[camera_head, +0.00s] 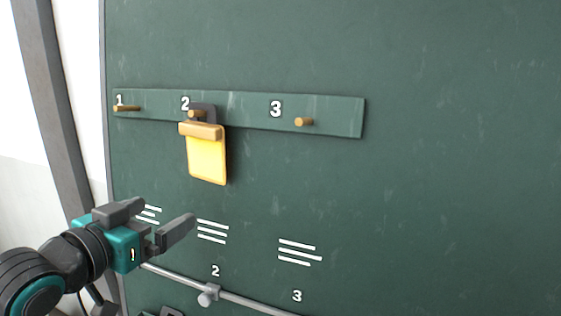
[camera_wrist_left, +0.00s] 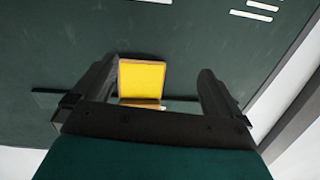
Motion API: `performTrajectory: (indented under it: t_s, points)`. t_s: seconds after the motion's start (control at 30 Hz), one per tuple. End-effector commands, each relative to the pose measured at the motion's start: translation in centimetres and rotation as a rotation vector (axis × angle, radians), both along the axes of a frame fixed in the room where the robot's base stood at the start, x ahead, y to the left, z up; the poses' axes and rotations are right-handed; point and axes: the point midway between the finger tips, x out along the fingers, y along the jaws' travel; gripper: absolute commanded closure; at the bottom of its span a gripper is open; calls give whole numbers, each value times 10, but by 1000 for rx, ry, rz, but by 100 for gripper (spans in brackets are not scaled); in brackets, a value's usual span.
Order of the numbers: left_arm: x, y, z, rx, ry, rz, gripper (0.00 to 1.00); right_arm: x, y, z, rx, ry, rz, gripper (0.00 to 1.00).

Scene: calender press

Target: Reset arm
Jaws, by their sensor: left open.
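My left gripper (camera_head: 160,224) is at the lower left in the head view, in front of the dark green board. Its two grey fingers are apart and nothing is between them. A yellow tag (camera_head: 208,160) with a wooden top bar and a dark loop hangs on peg 2 (camera_head: 197,114), above and right of the gripper. In the left wrist view the yellow tag (camera_wrist_left: 142,80) shows beyond the open fingers (camera_wrist_left: 150,85), apart from them. My right gripper is not in view.
A green rail (camera_head: 335,115) on the board carries wooden pegs numbered 1, 2 and 3. Peg 1 (camera_head: 126,108) and peg 3 (camera_head: 304,121) are bare. A grey rod (camera_head: 240,298) with a knob runs below. The board's right side is clear.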

Motion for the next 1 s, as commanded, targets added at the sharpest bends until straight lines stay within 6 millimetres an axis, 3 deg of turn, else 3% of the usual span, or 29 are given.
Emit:
performTrajectory:
  t_s: [0.03, 0.17, 0.3, 0.4, 0.5, 0.6, 0.7, 1.0]
  points:
    - [1, 0, -41, -19, 56, 17, 0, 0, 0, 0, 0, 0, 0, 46]
    - [-10, -1, -135, -27, 155, 62, 0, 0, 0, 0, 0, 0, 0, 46]
    - [-50, -6, -235, -9, 269, 103, 0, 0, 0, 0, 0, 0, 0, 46]
    - [-89, -13, -293, 16, 342, 120, 0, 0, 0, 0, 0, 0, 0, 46]
    - [-127, -21, -336, 40, 400, 128, 0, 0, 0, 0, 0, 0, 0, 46]
    - [-156, -27, -362, 59, 439, 128, 0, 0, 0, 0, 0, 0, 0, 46]
    - [-173, -31, -375, 70, 459, 128, 0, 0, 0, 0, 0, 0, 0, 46]
    - [-178, -32, -379, 74, 463, 127, 0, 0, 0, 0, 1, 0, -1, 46]
